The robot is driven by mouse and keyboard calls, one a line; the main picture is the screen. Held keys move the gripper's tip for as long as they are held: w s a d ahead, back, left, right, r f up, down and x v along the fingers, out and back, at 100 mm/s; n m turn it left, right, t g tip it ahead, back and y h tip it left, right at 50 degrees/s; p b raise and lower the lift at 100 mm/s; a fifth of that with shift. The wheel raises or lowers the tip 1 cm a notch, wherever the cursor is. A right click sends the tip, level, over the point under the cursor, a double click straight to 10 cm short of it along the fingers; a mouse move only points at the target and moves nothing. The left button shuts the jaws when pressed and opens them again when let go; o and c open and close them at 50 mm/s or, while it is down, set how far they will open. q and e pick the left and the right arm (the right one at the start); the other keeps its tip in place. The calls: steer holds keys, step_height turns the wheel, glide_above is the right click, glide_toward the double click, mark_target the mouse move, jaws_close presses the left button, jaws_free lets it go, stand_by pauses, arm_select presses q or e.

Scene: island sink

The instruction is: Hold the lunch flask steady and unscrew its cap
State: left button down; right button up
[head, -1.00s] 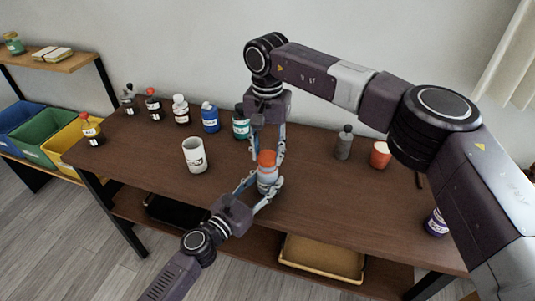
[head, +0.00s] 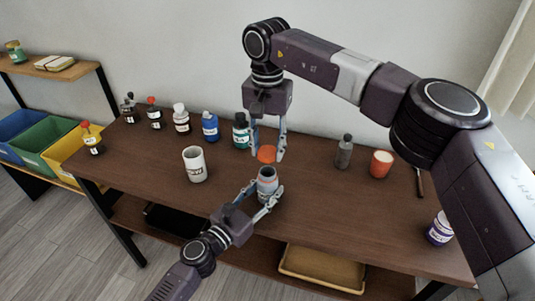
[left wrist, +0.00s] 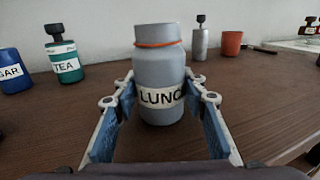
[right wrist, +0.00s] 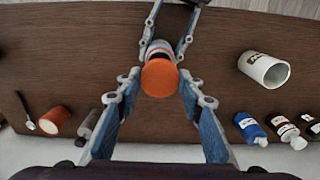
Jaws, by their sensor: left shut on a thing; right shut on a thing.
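The lunch flask (head: 267,184) is a grey bottle standing upright on the brown table. In the left wrist view the flask (left wrist: 160,62) shows a white label reading "LUNC", an orange ring at its neck and no cap on top. My left gripper (head: 266,190) is shut around the flask's body from the front. The orange cap (head: 266,153) is above the flask, apart from it, between the fingers of my right gripper (head: 267,156), which points down and is shut on it. In the right wrist view the cap (right wrist: 160,78) hides most of the flask.
A white mug (head: 195,164) stands left of the flask. A grey bottle (head: 344,152) and an orange cup (head: 381,164) stand right.

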arm_select(q)
steer(key=c, duration=1.1)
jaws_free()
steer(key=shift+c, duration=0.2)
